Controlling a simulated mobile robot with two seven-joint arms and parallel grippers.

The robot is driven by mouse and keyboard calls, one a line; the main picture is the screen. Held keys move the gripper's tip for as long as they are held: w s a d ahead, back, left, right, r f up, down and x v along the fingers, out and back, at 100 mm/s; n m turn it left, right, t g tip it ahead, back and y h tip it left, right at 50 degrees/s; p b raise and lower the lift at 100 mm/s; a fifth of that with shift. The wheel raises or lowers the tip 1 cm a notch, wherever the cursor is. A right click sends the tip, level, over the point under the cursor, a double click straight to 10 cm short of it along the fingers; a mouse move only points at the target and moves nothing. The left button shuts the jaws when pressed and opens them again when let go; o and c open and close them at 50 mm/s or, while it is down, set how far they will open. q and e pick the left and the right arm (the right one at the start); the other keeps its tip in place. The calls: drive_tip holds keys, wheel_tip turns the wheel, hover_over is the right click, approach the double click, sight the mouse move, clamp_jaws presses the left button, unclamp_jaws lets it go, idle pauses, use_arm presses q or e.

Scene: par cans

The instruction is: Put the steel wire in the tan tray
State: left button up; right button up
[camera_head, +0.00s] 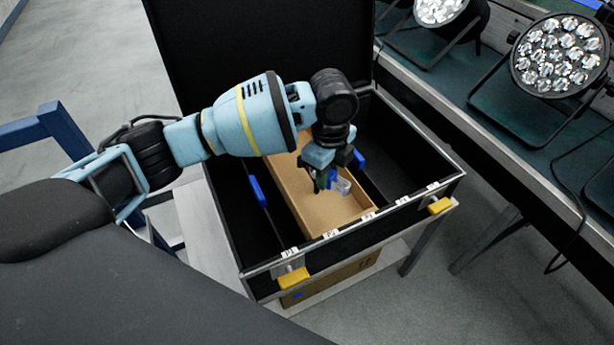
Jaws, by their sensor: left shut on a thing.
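The tan tray (300,200) is the open cardboard-coloured compartment in the middle of the black case. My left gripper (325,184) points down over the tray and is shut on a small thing. What shows at its tips is a thin, greyish, partly see-through piece, which I take to be the steel wire (343,186), with a thin dark strand below. The fingers hide part of it, and I cannot tell whether it touches the tray floor. The visible tray floor looks bare. My right gripper is not in view.
The black case (248,268) has dark compartments either side of the tray, blue clips (257,191), yellow latches (294,279) and a raised lid (255,45). It stands on a light bench. Lamps (558,52) stand on a green-topped surface at right.

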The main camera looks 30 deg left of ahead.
use_arm(q)
drive_tip(key=m, duration=0.2)
drive_tip(key=shift+w+d+f+m, duration=0.25)
drive_tip(key=shift+d+f+m, duration=0.1)
drive_tip(key=shift+f+m, duration=0.05)
drive_tip(key=shift+w+d+f+m+p, duration=0.2)
drive_tip(key=shift+f+m+p, duration=0.15)
drive_tip(key=shift+m, duration=0.75)
hover_over(329, 212)
drive_tip(key=shift+f, duration=2.45)
drive_tip(key=shift+d+f+b, duration=0.1)
drive_tip(key=shift+f+b, duration=0.4)
drive_tip(key=shift+f, duration=2.05)
drive_tip(key=shift+f, duration=0.1)
drive_tip(key=shift+f, duration=0.1)
drive_tip(key=o, duration=1)
